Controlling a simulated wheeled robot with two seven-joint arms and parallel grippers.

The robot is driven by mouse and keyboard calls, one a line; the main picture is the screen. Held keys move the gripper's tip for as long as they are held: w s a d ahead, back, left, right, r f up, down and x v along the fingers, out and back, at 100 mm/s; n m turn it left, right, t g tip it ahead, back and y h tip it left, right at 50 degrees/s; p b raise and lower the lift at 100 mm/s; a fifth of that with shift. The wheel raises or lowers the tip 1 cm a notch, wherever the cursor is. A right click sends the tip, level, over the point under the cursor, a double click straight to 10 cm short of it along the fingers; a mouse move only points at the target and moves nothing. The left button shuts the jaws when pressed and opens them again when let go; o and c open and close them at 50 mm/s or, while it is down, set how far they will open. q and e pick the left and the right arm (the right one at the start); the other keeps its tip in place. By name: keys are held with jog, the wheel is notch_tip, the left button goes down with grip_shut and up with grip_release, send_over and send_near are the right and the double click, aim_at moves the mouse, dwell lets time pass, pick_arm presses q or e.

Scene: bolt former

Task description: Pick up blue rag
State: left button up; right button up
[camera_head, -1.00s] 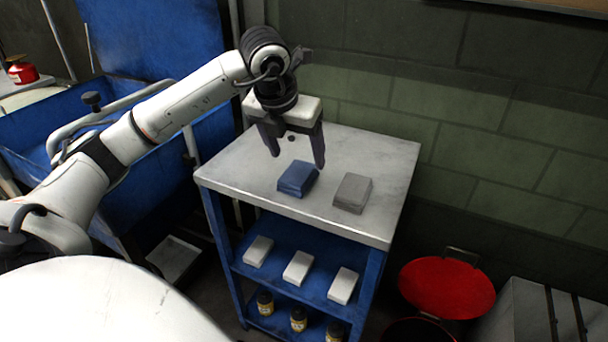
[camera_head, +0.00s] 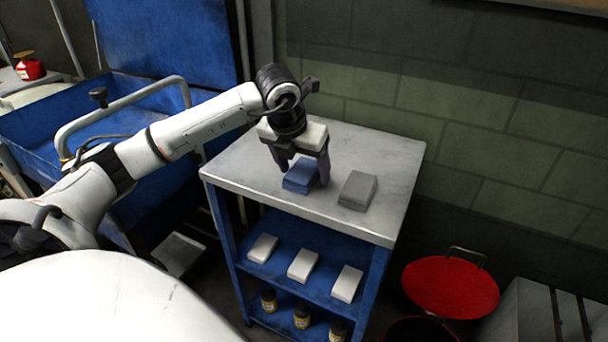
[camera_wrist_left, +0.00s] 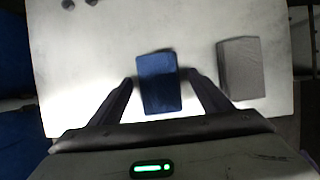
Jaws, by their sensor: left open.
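The folded blue rag (camera_head: 300,177) lies on the metal top of the cart (camera_head: 232,171). My left gripper (camera_head: 304,177) is open and low over the rag, with a finger on either side of it. In the left wrist view the blue rag (camera_wrist_left: 159,82) lies between the two open fingertips (camera_wrist_left: 160,80), with a small gap on each side. I cannot tell how high the fingertips are above the top. My right gripper is not in view.
A folded grey rag (camera_head: 358,190) lies right of the blue one, also in the wrist view (camera_wrist_left: 241,69). White blocks (camera_head: 303,265) and small jars (camera_head: 301,315) stand on the cart's lower shelves. A red bin lid (camera_head: 450,288) is at the right. A block wall stands behind.

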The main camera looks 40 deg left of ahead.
aim_at(303, 170)
pick_arm(q)
jog(key=shift+c, duration=0.5)
jog(key=c, duration=1)
notch_tip(303, 170, up, 10)
jog(key=shift+r+p, duration=0.1)
jog(key=shift+p, duration=0.3)
